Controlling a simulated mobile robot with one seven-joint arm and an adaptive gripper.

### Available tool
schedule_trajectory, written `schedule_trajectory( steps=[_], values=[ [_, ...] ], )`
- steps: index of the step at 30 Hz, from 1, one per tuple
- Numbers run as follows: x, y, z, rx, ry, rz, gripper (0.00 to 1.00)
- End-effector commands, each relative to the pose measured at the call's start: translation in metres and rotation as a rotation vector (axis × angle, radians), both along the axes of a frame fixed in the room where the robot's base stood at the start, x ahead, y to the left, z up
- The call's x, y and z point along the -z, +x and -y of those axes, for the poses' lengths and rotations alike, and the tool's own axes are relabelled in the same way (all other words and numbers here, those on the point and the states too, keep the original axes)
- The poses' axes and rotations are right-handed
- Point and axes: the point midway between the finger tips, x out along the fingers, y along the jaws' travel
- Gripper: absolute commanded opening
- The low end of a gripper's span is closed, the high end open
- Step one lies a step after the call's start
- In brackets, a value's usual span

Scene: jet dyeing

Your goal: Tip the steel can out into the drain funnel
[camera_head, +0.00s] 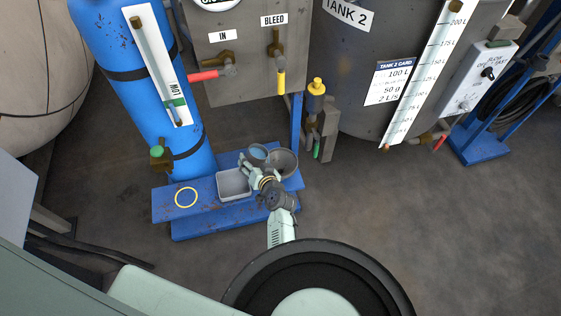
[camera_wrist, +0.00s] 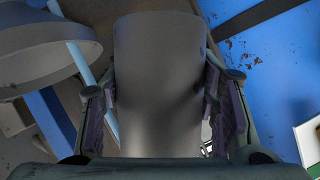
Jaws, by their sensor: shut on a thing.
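The steel can (camera_wrist: 160,75) is a plain grey cylinder filling the middle of the wrist view, with a finger pressed on each side. My gripper (camera_head: 257,165) is shut on it. In the head view the can (camera_head: 258,152) is small, its round mouth facing up and bluish inside; any slight tilt is hard to tell. The drain funnel (camera_head: 284,161) is a wide grey bowl just right of the can, at the right end of the blue stand. In the wrist view the funnel (camera_wrist: 45,55) shows at upper left, apart from the can.
A grey tray (camera_head: 234,184) and a yellow ring (camera_head: 186,197) are on the blue stand (camera_head: 208,208). A blue cylinder (camera_head: 150,90) rises behind at left. The valve box (camera_head: 245,85) and Tank 2 (camera_head: 350,90) stand behind. The floor at right is clear.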

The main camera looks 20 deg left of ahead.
Motion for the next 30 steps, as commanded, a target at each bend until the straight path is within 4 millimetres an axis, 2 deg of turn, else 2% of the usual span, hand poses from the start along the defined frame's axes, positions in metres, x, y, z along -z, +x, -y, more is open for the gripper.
schedule_trajectory(
  steps=[30],
  values=[
    [-0.0005,0.0052,0.0058,0.001,0.086,-0.074,0.18]
  ],
)
